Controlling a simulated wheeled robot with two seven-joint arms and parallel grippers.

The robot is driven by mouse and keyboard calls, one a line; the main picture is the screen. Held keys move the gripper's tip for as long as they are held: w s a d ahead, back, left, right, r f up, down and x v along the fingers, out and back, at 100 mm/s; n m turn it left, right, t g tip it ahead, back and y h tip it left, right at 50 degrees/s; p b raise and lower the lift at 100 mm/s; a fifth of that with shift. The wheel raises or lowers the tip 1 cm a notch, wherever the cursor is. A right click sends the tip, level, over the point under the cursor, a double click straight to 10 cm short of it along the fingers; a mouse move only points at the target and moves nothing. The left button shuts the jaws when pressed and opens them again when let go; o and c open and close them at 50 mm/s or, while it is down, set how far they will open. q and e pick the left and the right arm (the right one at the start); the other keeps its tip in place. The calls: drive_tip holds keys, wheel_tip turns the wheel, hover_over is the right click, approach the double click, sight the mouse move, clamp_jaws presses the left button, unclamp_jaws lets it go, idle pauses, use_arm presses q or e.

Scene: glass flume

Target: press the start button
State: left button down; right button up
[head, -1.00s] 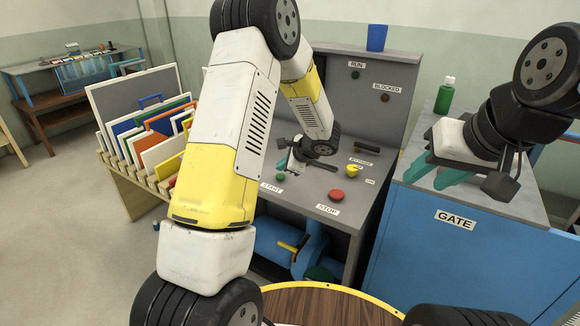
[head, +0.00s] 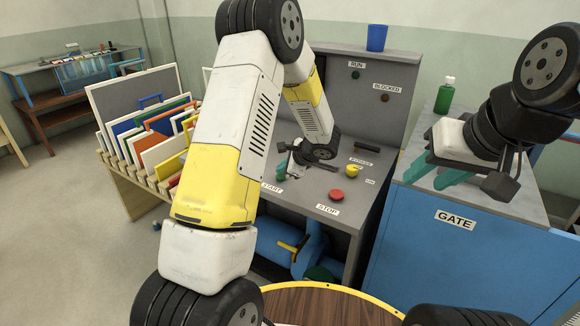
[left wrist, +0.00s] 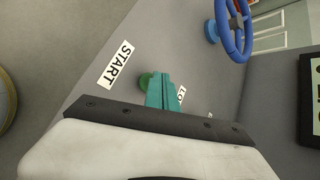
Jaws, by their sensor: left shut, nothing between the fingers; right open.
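The green start button (head: 280,178) sits on the grey sloping panel above the START label (head: 272,188). My left gripper (head: 282,169) is shut and empty, its teal fingertips pointing down right at the button. In the left wrist view the shut fingers (left wrist: 163,92) partly cover the green button (left wrist: 145,80), with the START label beside it. I cannot tell whether the tips touch the button. My right gripper (head: 442,174) is open and empty above the gate cabinet.
The red stop button (head: 336,195) and a yellow knob (head: 353,170) are to the right on the same panel. RUN (head: 355,75) and BLOCKED (head: 385,97) lamps look dark on the upright board. A green bottle (head: 445,95) stands on the blue gate cabinet (head: 455,250).

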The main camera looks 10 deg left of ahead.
sight(283, 177)
use_arm(q)
drive_tip(key=shift+f, duration=0.35)
idle(0.3)
drive_tip(key=shift+r, duration=0.95)
wheel_tip(283, 177, up, 6)
idle(0.4)
